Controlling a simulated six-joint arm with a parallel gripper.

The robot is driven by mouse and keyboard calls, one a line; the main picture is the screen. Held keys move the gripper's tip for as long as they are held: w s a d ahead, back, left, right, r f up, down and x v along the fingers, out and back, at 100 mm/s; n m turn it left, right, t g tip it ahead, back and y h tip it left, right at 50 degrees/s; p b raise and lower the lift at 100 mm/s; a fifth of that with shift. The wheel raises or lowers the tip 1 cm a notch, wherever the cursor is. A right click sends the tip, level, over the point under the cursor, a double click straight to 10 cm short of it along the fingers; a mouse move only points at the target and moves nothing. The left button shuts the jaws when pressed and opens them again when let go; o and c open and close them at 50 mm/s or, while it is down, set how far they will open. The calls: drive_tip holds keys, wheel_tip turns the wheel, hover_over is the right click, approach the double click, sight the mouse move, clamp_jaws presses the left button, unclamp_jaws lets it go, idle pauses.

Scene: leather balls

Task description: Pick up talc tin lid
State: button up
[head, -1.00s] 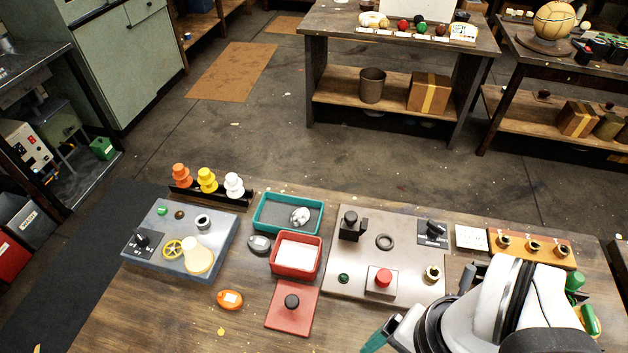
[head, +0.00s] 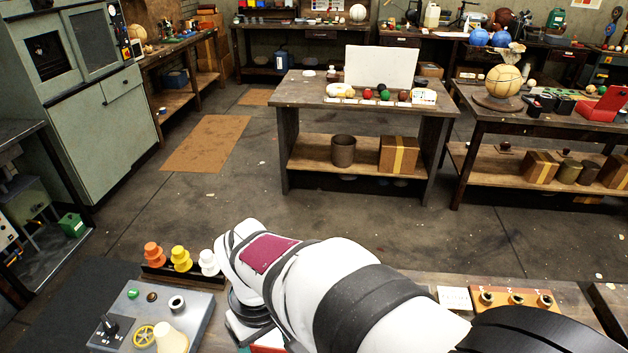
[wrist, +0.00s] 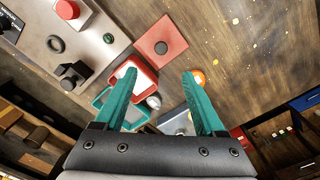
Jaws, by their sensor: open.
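The talc tin lid, a flat red square plate (wrist: 173,38) with a small knob at its middle, lies on the wooden bench in the wrist view. Beside it is the red tin (wrist: 146,75) with white inside, partly covered by a finger. My gripper (wrist: 160,76) is open and empty. Its two teal fingers are spread wide, and the lid shows beyond their tips, apart from them. In the head view my arm hides the lid and the gripper; only a sliver of red shows at the bottom edge.
A teal tray (wrist: 104,97) is next to the red tin. A grey panel (wrist: 98,48) with a red button and black knobs lies to the left. An orange oval object (wrist: 198,78) is by the right finger. Bare bench (wrist: 235,45) lies to the right of the lid.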

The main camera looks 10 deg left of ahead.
drive_tip(key=f, duration=1.5)
drive_tip(key=shift+a+f, duration=0.2)
drive_tip(key=shift+a, duration=0.05)
drive_tip(key=shift+w, duration=0.1)
clamp_jaws()
